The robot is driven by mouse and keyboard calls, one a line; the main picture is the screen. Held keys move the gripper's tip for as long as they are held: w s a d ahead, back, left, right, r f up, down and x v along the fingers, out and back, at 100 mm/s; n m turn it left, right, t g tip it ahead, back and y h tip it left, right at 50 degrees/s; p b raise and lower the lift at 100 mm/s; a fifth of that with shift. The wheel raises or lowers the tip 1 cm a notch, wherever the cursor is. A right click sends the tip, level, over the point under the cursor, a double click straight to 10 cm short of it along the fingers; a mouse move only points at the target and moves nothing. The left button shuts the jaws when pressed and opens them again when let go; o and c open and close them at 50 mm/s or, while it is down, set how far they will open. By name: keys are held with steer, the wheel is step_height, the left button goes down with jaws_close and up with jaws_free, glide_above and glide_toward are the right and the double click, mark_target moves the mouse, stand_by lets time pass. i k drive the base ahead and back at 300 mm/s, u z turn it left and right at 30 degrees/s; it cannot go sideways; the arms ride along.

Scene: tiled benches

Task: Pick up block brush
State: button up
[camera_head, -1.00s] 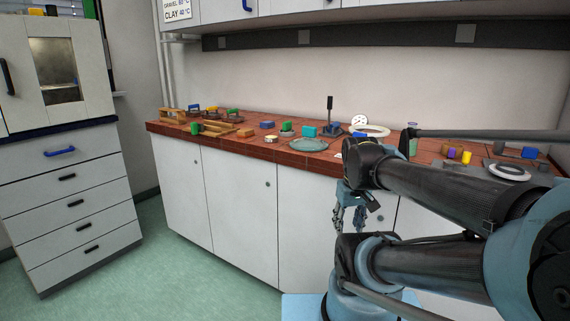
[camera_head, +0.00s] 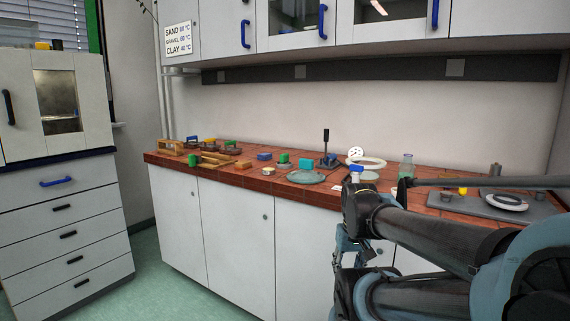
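I cannot tell for sure which small thing is the block brush. A small wooden block (camera_head: 243,165) lies on the red tiled bench (camera_head: 230,179), near its front edge left of the middle. A longer wooden piece (camera_head: 215,159) lies left of it with a green block (camera_head: 193,160) at its end. My gripper (camera_head: 342,262) hangs at the front of the bench, below the bench top and right of these things. It is partly hidden by my arm, and its fingers are too small to read. Nothing is seen in it.
A green round plate (camera_head: 306,178) lies near the front edge. A wooden rack (camera_head: 170,147) is at the far left. Floor at left is clear.

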mark_target(284, 158)
steer(key=z, duration=0.05)
steer(key=k, duration=0.55)
steer(key=u, duration=0.4)
steer(key=i, duration=0.45)
steer(key=u, duration=0.55)
steer(key=i, duration=1.1)
steer(key=z, duration=0.05)
